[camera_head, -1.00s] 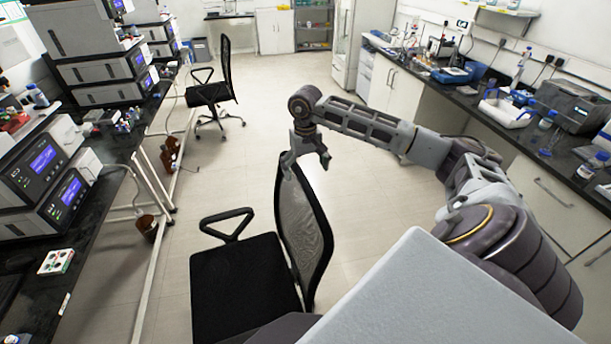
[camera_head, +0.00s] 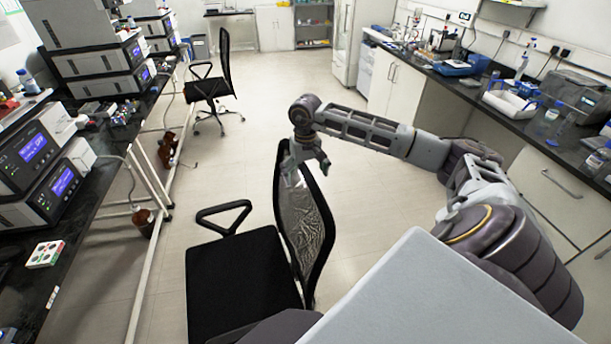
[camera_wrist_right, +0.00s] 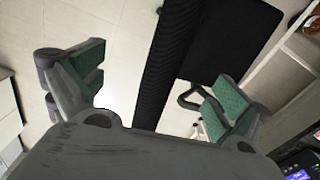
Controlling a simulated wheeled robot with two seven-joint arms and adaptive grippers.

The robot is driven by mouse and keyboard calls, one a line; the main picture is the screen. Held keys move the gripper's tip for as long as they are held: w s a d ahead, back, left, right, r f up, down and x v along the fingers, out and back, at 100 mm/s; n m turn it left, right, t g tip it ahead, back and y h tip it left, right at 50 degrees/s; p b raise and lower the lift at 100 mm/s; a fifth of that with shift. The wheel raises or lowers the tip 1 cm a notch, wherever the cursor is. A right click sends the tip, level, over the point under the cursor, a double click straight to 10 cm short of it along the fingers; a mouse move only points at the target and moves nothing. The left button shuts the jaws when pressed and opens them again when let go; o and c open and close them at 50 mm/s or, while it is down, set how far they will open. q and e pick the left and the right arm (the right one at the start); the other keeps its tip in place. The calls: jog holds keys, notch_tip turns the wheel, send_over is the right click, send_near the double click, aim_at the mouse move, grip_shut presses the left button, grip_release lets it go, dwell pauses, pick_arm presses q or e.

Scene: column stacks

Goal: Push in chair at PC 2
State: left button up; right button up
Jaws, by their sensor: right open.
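A black office chair (camera_head: 240,284) with a mesh backrest (camera_head: 312,225) stands in the lower middle of the head view. Its seat points left, toward the left bench, and its armrest loop shows on the far side. My right gripper (camera_head: 306,172) is at the top of the backrest. In the right wrist view my right gripper (camera_wrist_right: 150,95) is open, its green-padded fingers on either side of the dark backrest (camera_wrist_right: 165,65). The fingers look apart from it; contact cannot be told. The black seat (camera_wrist_right: 230,40) also shows there. My left gripper is not in view.
A black bench (camera_head: 85,250) with stacked instruments (camera_head: 45,165) runs along the left, on white legs. Another black chair (camera_head: 212,85) stands farther back by it. A counter (camera_head: 500,110) with lab gear lines the right. The floor (camera_head: 270,110) between is clear.

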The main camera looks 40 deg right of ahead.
jog(key=shift+f, duration=0.5)
jog(key=shift+b, duration=0.3)
jog(key=shift+a, duration=0.1)
jog(key=c, duration=1.9)
grip_shut()
